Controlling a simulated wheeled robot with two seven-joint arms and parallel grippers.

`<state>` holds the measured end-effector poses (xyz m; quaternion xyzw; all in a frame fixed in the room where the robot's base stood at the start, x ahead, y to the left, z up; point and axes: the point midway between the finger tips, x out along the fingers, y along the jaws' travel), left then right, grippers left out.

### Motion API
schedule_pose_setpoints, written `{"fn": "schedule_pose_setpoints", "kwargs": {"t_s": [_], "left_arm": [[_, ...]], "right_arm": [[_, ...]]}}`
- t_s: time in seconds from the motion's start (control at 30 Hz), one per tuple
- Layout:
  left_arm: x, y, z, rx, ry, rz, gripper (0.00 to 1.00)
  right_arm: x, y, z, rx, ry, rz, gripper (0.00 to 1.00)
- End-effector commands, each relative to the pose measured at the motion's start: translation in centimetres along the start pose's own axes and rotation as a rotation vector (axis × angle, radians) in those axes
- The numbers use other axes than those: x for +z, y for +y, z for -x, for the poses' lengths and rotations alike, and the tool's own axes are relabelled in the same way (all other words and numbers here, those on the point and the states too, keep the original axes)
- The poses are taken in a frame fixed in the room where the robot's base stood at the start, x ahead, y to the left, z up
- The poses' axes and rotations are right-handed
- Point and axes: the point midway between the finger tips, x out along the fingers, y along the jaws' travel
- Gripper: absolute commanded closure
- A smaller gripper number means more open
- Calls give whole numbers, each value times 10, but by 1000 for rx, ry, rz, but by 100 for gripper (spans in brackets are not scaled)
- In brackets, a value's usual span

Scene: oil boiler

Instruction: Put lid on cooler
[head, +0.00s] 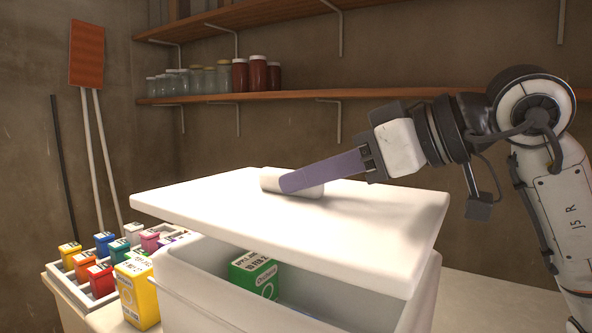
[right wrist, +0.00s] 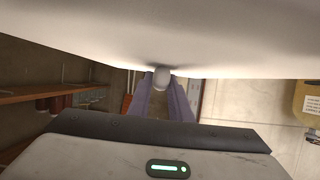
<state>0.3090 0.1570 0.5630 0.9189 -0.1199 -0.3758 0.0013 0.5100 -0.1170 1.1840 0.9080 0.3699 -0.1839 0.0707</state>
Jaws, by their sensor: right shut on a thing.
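The white lid (head: 370,230) is held above the white cooler (head: 205,290), tilted, covering part of its opening. A gap shows between the lid's front edge and the cooler rim. My right gripper (head: 290,182) is shut on the lid's rounded handle (head: 268,180). In the right wrist view the purple fingers (right wrist: 166,95) close around the handle (right wrist: 162,77), with the lid (right wrist: 160,35) filling the top. A green carton (head: 255,277) stands inside the cooler below the lid. My left gripper is not in view.
A yellow carton (head: 138,292) stands just left of the cooler. A divided tray (head: 98,297) with several coloured cartons lies further left. Wall shelves (head: 300,94) with jars (head: 258,75) run behind. The table (head: 500,300) right of the cooler is clear.

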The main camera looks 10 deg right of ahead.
Motion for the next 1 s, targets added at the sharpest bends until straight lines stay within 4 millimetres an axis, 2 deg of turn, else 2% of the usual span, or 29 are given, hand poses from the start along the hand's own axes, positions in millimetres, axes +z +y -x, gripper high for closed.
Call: {"fn": "schedule_pose_setpoints", "kwargs": {"t_s": [0.1, 0.27, 0.8, 1.0], "left_arm": [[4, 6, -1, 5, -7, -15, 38], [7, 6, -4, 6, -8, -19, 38], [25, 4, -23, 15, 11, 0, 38], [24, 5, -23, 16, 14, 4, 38]], "right_arm": [[3, 8, 3, -7, 5, 6, 100], [9, 9, 1, -9, 5, 8, 100], [55, 9, -18, -8, 5, 7, 100], [57, 9, -19, -8, 6, 8, 100]]}}
